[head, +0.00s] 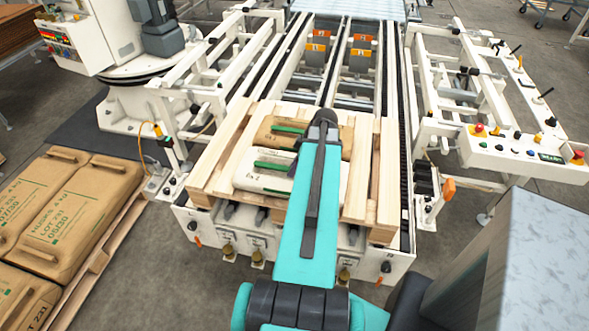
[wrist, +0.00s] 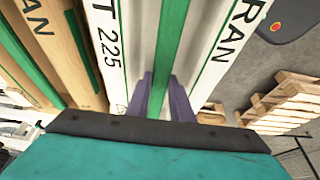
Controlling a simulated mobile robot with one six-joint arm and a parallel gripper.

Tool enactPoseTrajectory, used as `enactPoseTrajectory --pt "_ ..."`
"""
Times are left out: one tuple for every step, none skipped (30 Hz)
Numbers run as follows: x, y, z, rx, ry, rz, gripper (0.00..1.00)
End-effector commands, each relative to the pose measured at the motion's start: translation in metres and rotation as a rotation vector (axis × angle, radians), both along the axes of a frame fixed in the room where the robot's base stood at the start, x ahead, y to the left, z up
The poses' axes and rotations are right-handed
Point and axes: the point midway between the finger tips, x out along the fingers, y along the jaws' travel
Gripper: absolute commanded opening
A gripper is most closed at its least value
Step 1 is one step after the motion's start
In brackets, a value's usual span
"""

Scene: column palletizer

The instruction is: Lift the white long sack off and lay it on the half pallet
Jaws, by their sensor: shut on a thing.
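The white long sack (head: 255,183) has green stripes and lies on a wooden pallet on the conveyor in the head view. In the wrist view the white sack (wrist: 135,30) fills the middle, with black lettering and a green band. My gripper (wrist: 158,97) has two purple fingers shut on this sack at the green band. In the head view my arm covers the gripper and part of the sack. I cannot tell whether the sack is clear of the pallet. A wooden pallet (wrist: 275,103) on the floor shows at the right of the wrist view; I cannot tell if it is the half pallet.
A brown sack (head: 277,133) lies behind the white one on the conveyor pallet (head: 208,165). Several brown sacks (head: 85,200) lie on a pallet at the left. A control panel (head: 530,148) stands at the right. White conveyor rails flank the pallet.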

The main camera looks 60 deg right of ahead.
Motion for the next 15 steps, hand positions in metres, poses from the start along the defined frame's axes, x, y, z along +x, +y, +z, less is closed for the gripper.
enactPoseTrajectory --pt "0.001 0.0 0.005 -0.003 -0.005 -0.001 0.0" --pt "0.001 -0.001 0.006 -0.003 -0.005 -0.001 0.0" --pt "0.001 -0.001 0.008 -0.004 -0.005 -0.001 0.0" --pt "0.001 -0.001 0.01 -0.004 -0.005 -0.001 0.0" --pt "0.001 -0.001 0.011 -0.003 -0.005 -0.002 0.0" --pt "0.001 -0.001 0.014 -0.003 -0.005 -0.002 0.0" --pt "0.001 -0.001 0.015 -0.003 -0.005 -0.002 0.0" --pt "0.001 -0.001 0.018 -0.003 -0.005 -0.002 0.0" --pt "0.001 -0.001 0.02 -0.003 -0.005 -0.002 0.0" --pt "0.001 -0.001 0.022 -0.003 -0.005 -0.002 0.0" --pt "0.001 -0.001 0.024 -0.003 -0.005 -0.002 0.0" --pt "0.001 -0.001 0.026 -0.003 -0.005 -0.002 0.0" --pt "0.001 -0.001 0.028 -0.004 -0.005 -0.001 0.0" --pt "0.001 -0.001 0.03 -0.004 -0.005 -0.001 0.0" --pt "-0.004 0.0 0.031 -0.003 -0.005 -0.003 0.0"
